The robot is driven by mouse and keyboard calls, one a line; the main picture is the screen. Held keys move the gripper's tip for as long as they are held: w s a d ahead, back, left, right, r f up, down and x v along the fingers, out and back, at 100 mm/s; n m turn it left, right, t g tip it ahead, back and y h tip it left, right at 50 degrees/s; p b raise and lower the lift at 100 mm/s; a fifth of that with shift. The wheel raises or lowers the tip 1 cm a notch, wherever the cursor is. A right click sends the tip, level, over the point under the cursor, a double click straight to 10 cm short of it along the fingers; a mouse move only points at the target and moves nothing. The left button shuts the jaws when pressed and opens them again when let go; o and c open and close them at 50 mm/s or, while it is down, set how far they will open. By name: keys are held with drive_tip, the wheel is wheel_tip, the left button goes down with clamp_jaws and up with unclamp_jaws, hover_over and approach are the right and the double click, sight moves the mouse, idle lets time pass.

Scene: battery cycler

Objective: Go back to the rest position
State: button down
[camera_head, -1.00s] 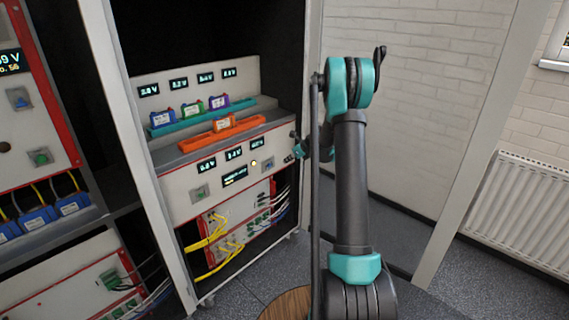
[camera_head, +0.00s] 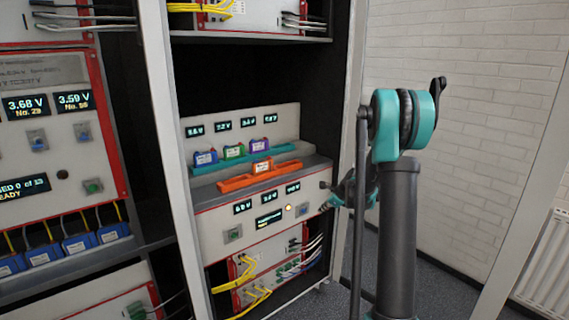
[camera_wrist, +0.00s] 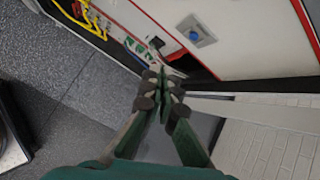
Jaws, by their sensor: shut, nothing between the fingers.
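My gripper (camera_wrist: 165,88) shows in the wrist view with its fingers together and nothing between them. Below it in that view are the grey floor and the lower part of a white cycler panel. In the head view my arm stands at the right of the open cabinet, and my gripper is mostly hidden behind it, near the cabinet's right edge. The cycler unit (camera_head: 222,218) has a teal tray (camera_head: 285,150) with blue, green and purple batteries, and an orange tray (camera_head: 235,184) with one orange battery (camera_head: 262,167).
At the left stands another rack panel (camera_head: 90,180) with voltage displays and a row of blue batteries (camera_head: 80,243) below. Yellow cables (camera_head: 245,270) hang under the cycler. A white brick wall (camera_head: 480,150) and a radiator (camera_head: 547,265) are at the right.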

drive_tip(key=s+n+g+h, duration=0.1)
drive_tip(key=s+n+h, duration=0.1)
drive_tip(key=s+n, duration=0.9)
drive_tip(key=s+n+g+h, duration=0.1)
drive_tip(key=s+n, duration=1.1)
drive_tip(key=s, duration=1.9)
drive_tip(key=shift+f+h, duration=0.35)
drive_tip(key=shift+h, duration=0.35)
